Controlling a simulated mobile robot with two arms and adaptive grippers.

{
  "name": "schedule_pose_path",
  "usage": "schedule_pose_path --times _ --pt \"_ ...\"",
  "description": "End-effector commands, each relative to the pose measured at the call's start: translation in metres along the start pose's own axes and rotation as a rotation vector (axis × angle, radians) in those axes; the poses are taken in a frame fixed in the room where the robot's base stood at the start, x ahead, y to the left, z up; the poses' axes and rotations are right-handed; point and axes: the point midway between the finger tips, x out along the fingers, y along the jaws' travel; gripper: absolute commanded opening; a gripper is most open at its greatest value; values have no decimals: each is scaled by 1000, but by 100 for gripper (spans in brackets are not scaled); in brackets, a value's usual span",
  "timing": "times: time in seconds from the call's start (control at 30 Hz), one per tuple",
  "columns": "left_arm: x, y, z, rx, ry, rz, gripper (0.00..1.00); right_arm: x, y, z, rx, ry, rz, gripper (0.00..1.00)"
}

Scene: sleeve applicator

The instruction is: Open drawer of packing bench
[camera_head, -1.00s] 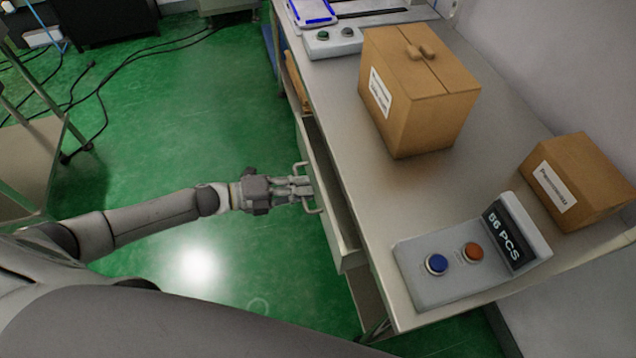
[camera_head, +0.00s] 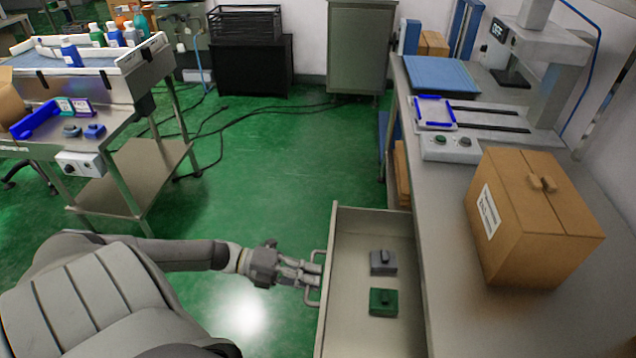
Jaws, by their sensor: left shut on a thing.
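The packing bench (camera_head: 447,215) runs along the right side. Its drawer (camera_head: 345,265) is pulled well out to the left over the floor. Inside the drawer lie a grey block-like item (camera_head: 383,263) and a green one (camera_head: 383,302), apart from each other. The drawer's metal handle (camera_head: 315,297) is on its left face. My left gripper (camera_head: 306,274) is shut on the handle, its arm coming in from the left. My right gripper is out of view.
A large cardboard box (camera_head: 535,225) stands on the bench near a control box with buttons (camera_head: 450,148). A blue mat (camera_head: 441,74) lies farther back. A second worktable (camera_head: 120,125) stands at the left. Green floor (camera_head: 270,165) between them is clear except for cables.

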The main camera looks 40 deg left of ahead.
Motion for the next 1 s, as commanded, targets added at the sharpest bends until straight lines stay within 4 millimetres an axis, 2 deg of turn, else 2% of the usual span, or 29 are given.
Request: schedule_pose_path --times 0.27,0.3,0.47,0.83,1.0 --pt "0 0 0 0 -1 1 0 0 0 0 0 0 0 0" --pt "0 0 0 0 -1 1 11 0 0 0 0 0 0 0" --pt "0 0 0 0 -1 1 31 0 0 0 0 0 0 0" --pt "-4 0 0 0 -1 1 32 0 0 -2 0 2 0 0" --pt "-28 1 0 -2 -2 6 32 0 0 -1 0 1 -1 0"
